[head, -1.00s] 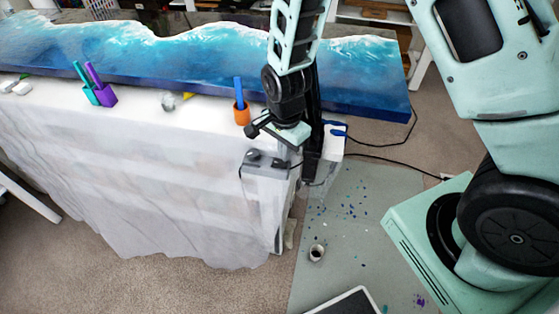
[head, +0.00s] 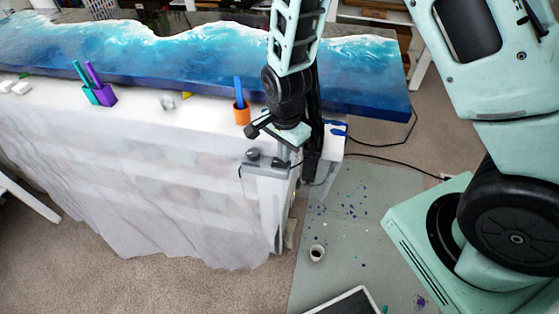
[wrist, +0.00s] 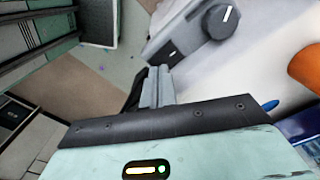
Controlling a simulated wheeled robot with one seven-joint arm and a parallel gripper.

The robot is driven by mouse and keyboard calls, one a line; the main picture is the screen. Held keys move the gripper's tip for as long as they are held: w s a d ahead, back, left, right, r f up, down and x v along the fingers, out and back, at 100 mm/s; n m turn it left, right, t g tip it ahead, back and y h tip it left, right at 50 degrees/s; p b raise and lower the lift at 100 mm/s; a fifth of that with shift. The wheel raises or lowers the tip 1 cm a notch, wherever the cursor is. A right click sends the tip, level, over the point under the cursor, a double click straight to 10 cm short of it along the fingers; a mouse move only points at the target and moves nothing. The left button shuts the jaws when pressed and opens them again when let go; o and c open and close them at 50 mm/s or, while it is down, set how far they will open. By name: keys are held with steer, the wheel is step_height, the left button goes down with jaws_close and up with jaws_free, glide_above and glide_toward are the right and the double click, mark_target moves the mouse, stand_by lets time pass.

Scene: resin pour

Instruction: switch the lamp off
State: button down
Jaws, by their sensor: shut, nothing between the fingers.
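A grey control box (head: 262,171) with a dark round knob (head: 253,154) stands at the right front corner of the white-covered table. In the wrist view the box (wrist: 190,38) shows a large dial (wrist: 220,19) with a white mark and a small dark switch (wrist: 173,53) with a light mark. My gripper (head: 284,154) is over the box's right part. In the wrist view the gripper's fingers (wrist: 158,75) are together and empty, with tips close to the switch; I cannot tell if they touch it. I cannot make out a lamp head in either view.
A long blue-and-white resin slab (head: 190,58) lies along the table's back. An orange cup (head: 242,114) with a blue stick and a purple holder (head: 106,95) stand on the white cover (head: 130,140). A black cable (head: 385,160) crosses the floor at right.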

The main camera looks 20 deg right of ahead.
mark_target(283, 164)
steer(key=shift+f+b, duration=0.5)
steer(key=shift+f, duration=0.25)
steer(key=shift+r, duration=0.1)
stand_by(0.3)
step_height(283, 164, up, 7)
steer(key=p, duration=0.6)
stand_by(0.6)
steer(key=s+a+r+n+y+b, duration=0.1)
steer(key=s+a+r+n, duration=0.65)
steer(key=r+n, duration=0.2)
steer(key=s+r+n+b, duration=0.1)
steer(key=s+r+n, duration=0.2)
steer(key=s+n, duration=0.2)
steer(key=s+d+r+n, duration=0.1)
steer(key=s+r+n, duration=0.3)
steer(key=s+n, duration=0.2)
steer(key=shift+s+b, duration=0.35)
steer(key=shift+s, duration=0.45)
